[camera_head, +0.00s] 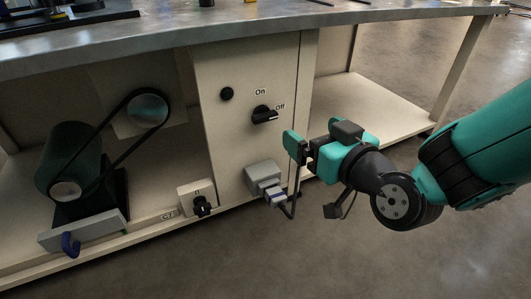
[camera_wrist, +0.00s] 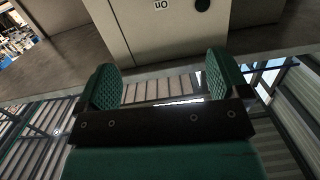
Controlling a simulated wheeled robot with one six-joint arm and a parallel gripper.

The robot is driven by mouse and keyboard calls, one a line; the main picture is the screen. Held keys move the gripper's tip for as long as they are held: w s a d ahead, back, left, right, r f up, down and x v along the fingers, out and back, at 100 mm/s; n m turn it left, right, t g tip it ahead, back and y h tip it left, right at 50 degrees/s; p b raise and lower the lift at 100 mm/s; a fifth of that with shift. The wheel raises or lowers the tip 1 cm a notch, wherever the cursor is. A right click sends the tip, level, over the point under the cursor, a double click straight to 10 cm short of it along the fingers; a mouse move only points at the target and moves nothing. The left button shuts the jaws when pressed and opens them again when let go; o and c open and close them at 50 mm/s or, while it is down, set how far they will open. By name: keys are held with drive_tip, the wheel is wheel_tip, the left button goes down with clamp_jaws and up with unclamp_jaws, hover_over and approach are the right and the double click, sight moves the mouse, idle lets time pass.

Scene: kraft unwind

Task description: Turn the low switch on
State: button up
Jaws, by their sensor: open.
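A small pale box with a black rotary switch (camera_head: 202,206) sits low on the bottom shelf, with a small mark above the knob. My gripper (camera_head: 300,150) is right of the panel, apart from both switches, and looks empty. In the wrist view my gripper (camera_wrist: 163,82) has its two green pads wide apart with nothing between them. The wrist view shows the inverted On label but neither switch.
A round black button (camera_head: 227,94) is on the panel (camera_head: 225,140). A grey socket box (camera_head: 264,177) with a plug and cable juts out near my gripper. Left are a belt-driven motor (camera_head: 75,160) and a blue hook (camera_head: 70,244). The worktop (camera_head: 180,40) overhangs; the floor in front is clear.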

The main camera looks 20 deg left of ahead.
drive_tip(key=t+b, duration=0.1)
drive_tip(key=b, duration=0.3)
approach(267, 118)
drive_tip(key=shift+y, duration=0.4)
drive_tip(key=p+x, duration=0.2)
drive_tip(key=x, duration=0.1)
drive_tip(key=p+x, duration=0.2)
drive_tip(key=x, duration=0.1)
drive_tip(key=f+p+x, duration=0.1)
drive_tip(key=p+x, duration=0.1)
drive_tip(key=x, duration=0.1)
drive_tip(key=shift+w+a, duration=0.25)
drive_tip(key=shift+w, duration=0.05)
drive_tip(key=shift+w+a+r, duration=0.1)
drive_tip(key=shift+w+a, duration=0.25)
drive_tip(key=shift+a, duration=0.05)
drive_tip(key=c, duration=0.9)
